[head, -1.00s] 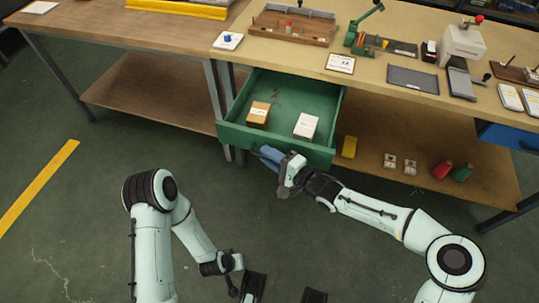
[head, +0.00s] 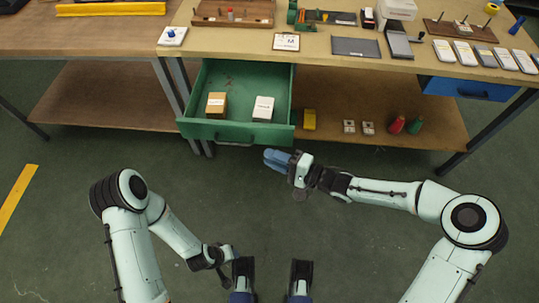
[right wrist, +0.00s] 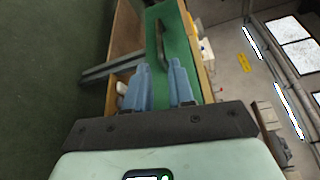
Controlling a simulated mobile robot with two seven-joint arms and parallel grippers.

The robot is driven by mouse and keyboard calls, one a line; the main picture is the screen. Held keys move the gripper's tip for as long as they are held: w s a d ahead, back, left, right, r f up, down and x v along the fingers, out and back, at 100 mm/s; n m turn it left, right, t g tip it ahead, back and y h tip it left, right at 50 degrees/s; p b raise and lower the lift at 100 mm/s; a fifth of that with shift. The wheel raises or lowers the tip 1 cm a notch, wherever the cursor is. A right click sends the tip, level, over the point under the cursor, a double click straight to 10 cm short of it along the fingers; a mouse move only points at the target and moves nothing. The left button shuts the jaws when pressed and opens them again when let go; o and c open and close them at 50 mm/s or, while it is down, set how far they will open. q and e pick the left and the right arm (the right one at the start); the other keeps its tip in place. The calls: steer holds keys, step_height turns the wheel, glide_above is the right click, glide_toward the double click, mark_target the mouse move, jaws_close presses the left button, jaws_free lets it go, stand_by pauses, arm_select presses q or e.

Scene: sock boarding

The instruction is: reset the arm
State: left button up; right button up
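My right gripper (head: 277,160) is open and empty in front of the lower right corner of the open green drawer (head: 190,128). Its two blue fingers also show parted in the right wrist view (right wrist: 160,90), with the dark drawer handle (right wrist: 160,45) beyond them. In the head view the fingers are apart from the drawer front. My left arm is bent low at the left, with its gripper (head: 230,256) near the bottom middle. Its fingers cannot be made out clearly.
The drawer holds a tan box (head: 216,103) and a white box (head: 263,108). The bench top (head: 400,70) carries trays and tools. A lower shelf (head: 440,120) holds a yellow block and red and green spools. The floor (head: 90,250) before the bench is open.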

stand_by(0.4)
